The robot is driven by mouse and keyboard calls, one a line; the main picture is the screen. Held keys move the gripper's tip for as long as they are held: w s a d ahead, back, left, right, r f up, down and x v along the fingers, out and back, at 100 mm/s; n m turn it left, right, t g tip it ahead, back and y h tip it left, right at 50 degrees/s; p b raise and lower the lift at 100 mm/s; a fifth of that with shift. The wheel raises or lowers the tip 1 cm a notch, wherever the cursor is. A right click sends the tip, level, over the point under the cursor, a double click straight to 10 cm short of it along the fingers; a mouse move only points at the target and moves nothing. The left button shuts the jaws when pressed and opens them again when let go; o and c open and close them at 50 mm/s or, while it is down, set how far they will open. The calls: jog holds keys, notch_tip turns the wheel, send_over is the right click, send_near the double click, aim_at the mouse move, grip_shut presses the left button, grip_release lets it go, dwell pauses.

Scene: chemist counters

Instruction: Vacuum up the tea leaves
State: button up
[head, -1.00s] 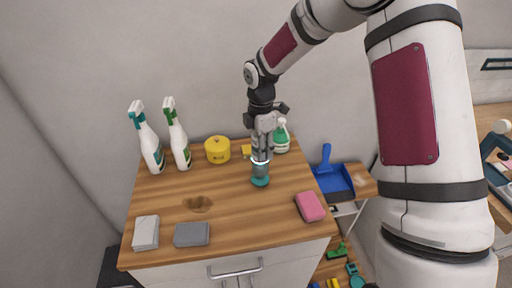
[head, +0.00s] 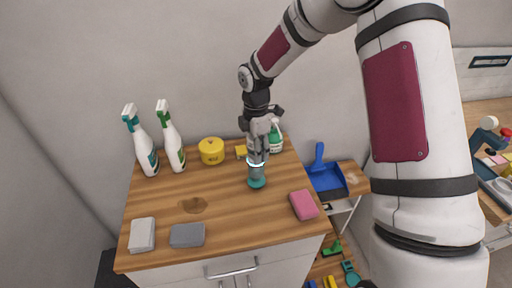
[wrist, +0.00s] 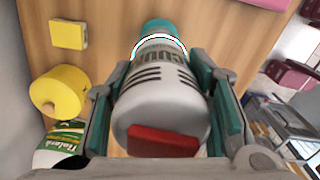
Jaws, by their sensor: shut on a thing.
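My gripper (head: 258,150) is shut on a small handheld vacuum (head: 257,181), pale grey with a teal end, near the back middle of the wooden top. In the wrist view the vacuum (wrist: 165,90) lies between the two fingers, its teal end pointing away and a red patch on its near end. In the head view its teal end points down, at or just above the wood; I cannot tell if it touches. The tea leaves (head: 193,205) are a brown patch on the wood, left of and nearer than the vacuum, apart from it.
Two spray bottles (head: 171,142) and a yellow tin (head: 211,151) stand at the back. A green and white bottle (head: 276,137) stands behind my gripper. A pink sponge (head: 304,205) is at right; grey (head: 187,235) and white (head: 142,234) pads lie in front. A blue dustpan (head: 326,181) is beyond the right edge.

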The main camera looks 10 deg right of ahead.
jog(key=s+p, duration=0.1)
jog(key=s, duration=0.2)
jog(key=shift+a+p, duration=0.1)
jog(key=shift+p, duration=0.25)
jog(key=shift+r, duration=0.1)
dwell(0.4)
notch_tip(320, 180, up, 9)
jog(key=p, duration=0.1)
jog(key=shift+p, duration=0.35)
dwell(0.3)
dwell(0.4)
